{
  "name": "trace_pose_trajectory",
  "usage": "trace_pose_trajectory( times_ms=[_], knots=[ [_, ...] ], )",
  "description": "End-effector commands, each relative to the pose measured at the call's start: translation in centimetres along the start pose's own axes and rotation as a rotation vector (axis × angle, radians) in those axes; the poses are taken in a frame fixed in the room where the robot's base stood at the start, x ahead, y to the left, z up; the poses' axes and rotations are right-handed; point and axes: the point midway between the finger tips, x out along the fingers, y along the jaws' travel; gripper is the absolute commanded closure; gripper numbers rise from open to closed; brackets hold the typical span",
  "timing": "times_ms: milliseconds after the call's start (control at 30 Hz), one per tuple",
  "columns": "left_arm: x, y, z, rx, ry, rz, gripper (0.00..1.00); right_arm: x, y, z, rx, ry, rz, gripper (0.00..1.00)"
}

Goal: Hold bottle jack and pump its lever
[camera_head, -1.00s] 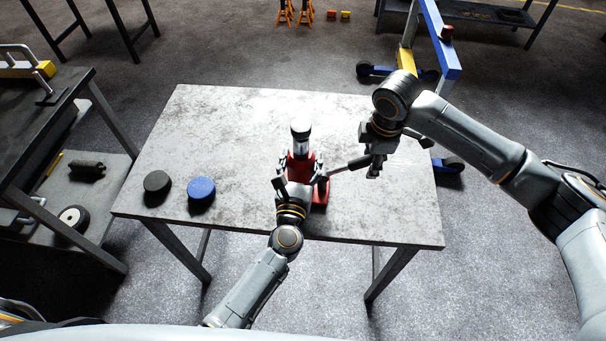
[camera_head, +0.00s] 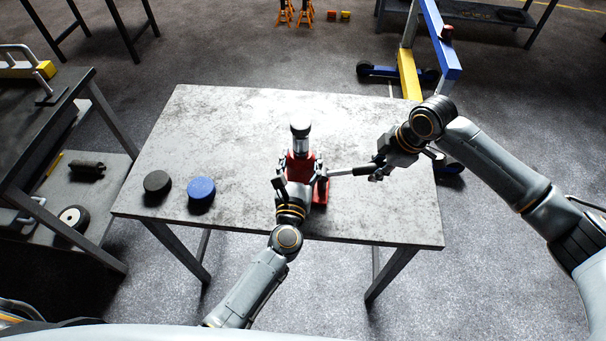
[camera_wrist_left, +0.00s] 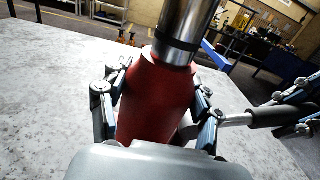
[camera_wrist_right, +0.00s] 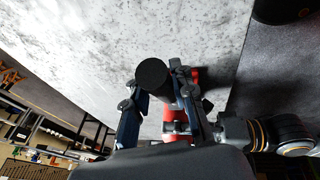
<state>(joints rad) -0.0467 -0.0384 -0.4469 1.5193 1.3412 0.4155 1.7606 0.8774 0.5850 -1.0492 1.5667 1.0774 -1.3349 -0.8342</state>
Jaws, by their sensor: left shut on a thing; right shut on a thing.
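The red bottle jack (camera_head: 300,168) stands upright on the table, its silver ram and dark top above the red body. My left gripper (camera_head: 298,180) is shut around the red body, one finger on each side, as the left wrist view (camera_wrist_left: 158,100) shows. The lever (camera_head: 348,172) sticks out from the jack to the right, about level in the head view. My right gripper (camera_head: 376,172) is shut on the lever's black grip (camera_wrist_right: 152,76), whose round end faces the right wrist camera. The lever's joint at the jack is partly hidden by my left gripper.
A black disc (camera_head: 157,182) and a blue disc (camera_head: 201,188) lie on the table (camera_head: 225,125) at left. A blue and yellow frame (camera_head: 432,45) stands behind the right corner. A workbench (camera_head: 45,110) stands at left. The table's back half is clear.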

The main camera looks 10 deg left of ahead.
Motion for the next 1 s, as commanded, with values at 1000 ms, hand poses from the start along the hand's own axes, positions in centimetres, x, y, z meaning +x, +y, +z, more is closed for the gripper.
trace_pose_trajectory(
  times_ms=[1000],
  knots=[
    [0.0,-0.2,0.0,-0.002,0.0,-0.004,0.93,-1.4,0.4,-1.7,-0.03,-0.151,-0.02,1.0]
  ],
)
